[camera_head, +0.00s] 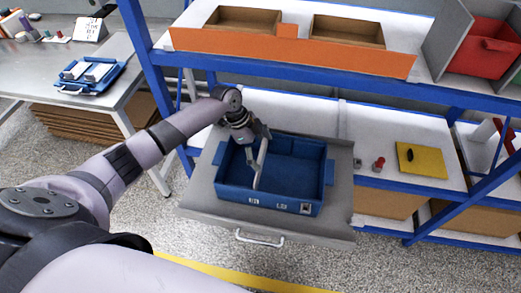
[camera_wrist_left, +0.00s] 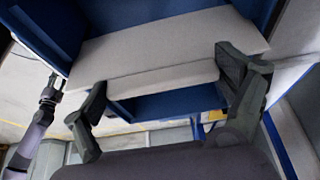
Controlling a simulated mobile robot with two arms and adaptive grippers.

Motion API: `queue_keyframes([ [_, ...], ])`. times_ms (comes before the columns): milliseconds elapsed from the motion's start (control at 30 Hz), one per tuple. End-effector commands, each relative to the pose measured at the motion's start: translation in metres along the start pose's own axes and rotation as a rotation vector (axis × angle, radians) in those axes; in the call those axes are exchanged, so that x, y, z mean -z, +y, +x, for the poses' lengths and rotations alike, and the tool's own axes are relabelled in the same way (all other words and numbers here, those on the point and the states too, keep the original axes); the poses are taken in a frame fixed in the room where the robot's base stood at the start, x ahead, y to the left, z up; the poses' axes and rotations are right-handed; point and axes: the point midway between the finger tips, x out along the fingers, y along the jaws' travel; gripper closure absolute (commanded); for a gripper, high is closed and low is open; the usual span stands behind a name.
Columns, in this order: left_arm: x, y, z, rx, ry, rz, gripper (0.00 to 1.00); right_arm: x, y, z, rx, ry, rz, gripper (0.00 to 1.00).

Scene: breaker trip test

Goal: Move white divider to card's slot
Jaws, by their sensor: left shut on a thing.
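The blue bin (camera_head: 310,209) sits on a grey pulled-out tray. Several small labels or cards show on its front wall; their marks are too small to read. The white divider (camera_head: 260,168) stands inside the bin, left of its middle, running from back to front. My left gripper (camera_head: 257,143) is at the bin's back left, shut on the divider. In the left wrist view the divider (camera_wrist_left: 165,76) lies between the two fingers, with blue bin walls (camera_wrist_left: 40,30) around it. Whether the divider sits in a slot is hidden. My right arm's end (camera_wrist_left: 49,92) appears small at the left.
The grey tray (camera_head: 335,222) has a handle (camera_head: 259,239) at its front. Blue shelf posts and beams frame the space. An orange-fronted box (camera_head: 290,57) is on the shelf above. A red button (camera_head: 379,163) and yellow plate (camera_head: 421,160) are to the right.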

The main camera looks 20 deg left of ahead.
Motion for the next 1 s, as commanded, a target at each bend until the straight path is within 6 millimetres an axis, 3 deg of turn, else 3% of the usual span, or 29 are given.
queue_keyframes([
  [1000,-0.010,0.000,0.024,0.000,0.001,0.001,0.38,-0.002,0.000,0.018,0.000,0.000,0.000,0.60],
])
